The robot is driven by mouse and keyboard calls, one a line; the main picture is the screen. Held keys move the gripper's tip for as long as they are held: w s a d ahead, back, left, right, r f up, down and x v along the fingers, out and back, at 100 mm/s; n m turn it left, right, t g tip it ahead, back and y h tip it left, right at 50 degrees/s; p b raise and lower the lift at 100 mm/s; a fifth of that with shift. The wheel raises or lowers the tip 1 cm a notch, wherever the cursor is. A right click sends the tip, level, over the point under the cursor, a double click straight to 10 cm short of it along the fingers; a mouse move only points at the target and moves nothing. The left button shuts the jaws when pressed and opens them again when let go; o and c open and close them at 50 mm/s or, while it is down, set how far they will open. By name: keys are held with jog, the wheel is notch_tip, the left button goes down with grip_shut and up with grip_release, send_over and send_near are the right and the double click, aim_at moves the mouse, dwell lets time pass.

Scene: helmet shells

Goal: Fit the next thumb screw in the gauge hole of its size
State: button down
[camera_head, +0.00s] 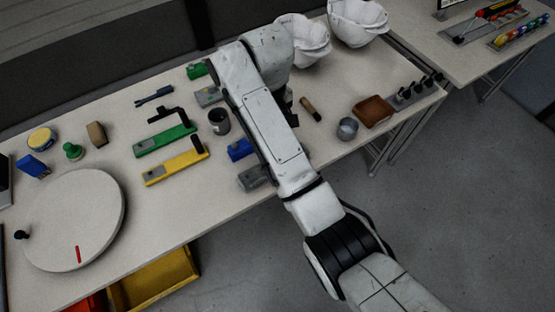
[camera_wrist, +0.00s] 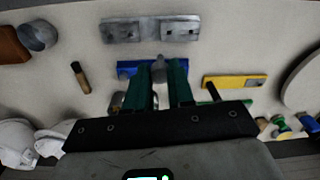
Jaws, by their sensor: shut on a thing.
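My gripper (camera_wrist: 160,75) shows in the wrist view with its two dark green fingers shut on a small grey piece (camera_wrist: 158,68), likely the thumb screw. Its shape is mostly hidden between the fingers. Directly beyond the fingertips lies a blue block (camera_wrist: 126,67), partly covered by them; it also shows beside my arm in the head view (camera_head: 238,150). I cannot tell whether the held piece touches it. A grey block (camera_wrist: 150,30) with dark holes lies farther up in the wrist view. A yellow block (camera_head: 168,169) has a black knob at one end. In the head view my gripper is hidden behind my arm.
A green block (camera_head: 160,141) and a dark cup (camera_head: 219,121) stand left of my arm. A white turntable (camera_head: 75,220) fills the table's left. A brown tray (camera_head: 373,111), a metal cup (camera_head: 347,129) and a rack of black knobs (camera_head: 405,97) are at the right.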

dwell(0.5)
jog(key=s+a+f+b, duration=0.3)
jog(key=a+f, duration=0.3)
jog(key=f, duration=0.6)
jog(key=shift+s+a+b, duration=0.2)
jog(key=shift+a+b, duration=0.15)
jog(key=shift+b, duration=0.55)
jog(key=shift+f+b, duration=0.4)
jog(key=shift+f, duration=0.95)
dwell(1.5)
jog(key=shift+r, duration=0.1)
notch_tip(320, 180, up, 3)
jog(key=p, duration=0.2)
jog(key=shift+f+p, duration=0.2)
jog(key=shift+p, duration=0.15)
jog(key=shift+f, duration=0.3)
dwell(0.6)
jog(key=shift+f, duration=0.35)
